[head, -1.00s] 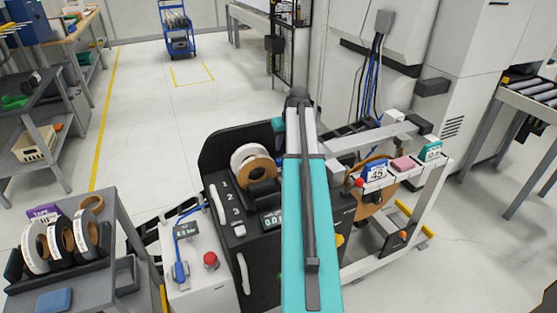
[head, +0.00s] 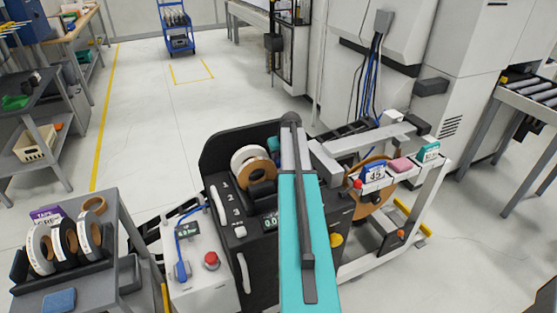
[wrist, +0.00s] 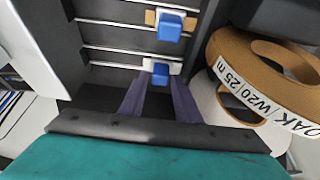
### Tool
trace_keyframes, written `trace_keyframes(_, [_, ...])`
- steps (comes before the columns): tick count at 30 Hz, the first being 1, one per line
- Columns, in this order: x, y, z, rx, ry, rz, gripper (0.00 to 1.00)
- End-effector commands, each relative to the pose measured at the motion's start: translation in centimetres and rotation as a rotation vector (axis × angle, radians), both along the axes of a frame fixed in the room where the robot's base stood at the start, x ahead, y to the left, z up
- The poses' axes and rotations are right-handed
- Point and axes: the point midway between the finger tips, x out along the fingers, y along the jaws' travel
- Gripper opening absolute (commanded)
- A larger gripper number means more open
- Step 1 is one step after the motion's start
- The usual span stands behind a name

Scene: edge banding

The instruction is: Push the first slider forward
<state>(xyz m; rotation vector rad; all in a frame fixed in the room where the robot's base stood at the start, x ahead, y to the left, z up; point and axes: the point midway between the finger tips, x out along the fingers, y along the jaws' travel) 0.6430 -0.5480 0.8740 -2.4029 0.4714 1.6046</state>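In the wrist view, two blue slider knobs sit on pale rails across a dark panel: an upper slider (wrist: 169,27) on a tan piece and a lower slider (wrist: 160,72) on a white piece. Which is the first is not clear from these frames. My gripper (wrist: 158,82) shows as two dark purple fingers, apart, with their tips beside the lower slider; contact cannot be told. In the head view my teal arm covers the panel's right side and hides the gripper and sliders.
A brown tape roll (wrist: 262,75) marked OAK stands right of the fingers. A grey cart (head: 85,285) with tape rolls stands left. Open floor lies behind.

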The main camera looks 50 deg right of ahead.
Motion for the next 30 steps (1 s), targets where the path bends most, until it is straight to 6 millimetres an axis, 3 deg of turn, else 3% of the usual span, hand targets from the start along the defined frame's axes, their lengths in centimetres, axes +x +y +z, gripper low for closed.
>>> trace_keyframes(6, [0.5,-0.1,-1.2,0.001,0.001,0.001,0.3])
trace_keyframes(17, [0.6,-0.1,-1.4,0.001,0.0,0.001,0.3])
trace_keyframes(22, [0.6,-0.1,-1.4,0.001,0.0,0.001,0.01])
trace_keyframes(30, [0.7,-0.1,-1.4,0.001,0.001,0.004,0.0])
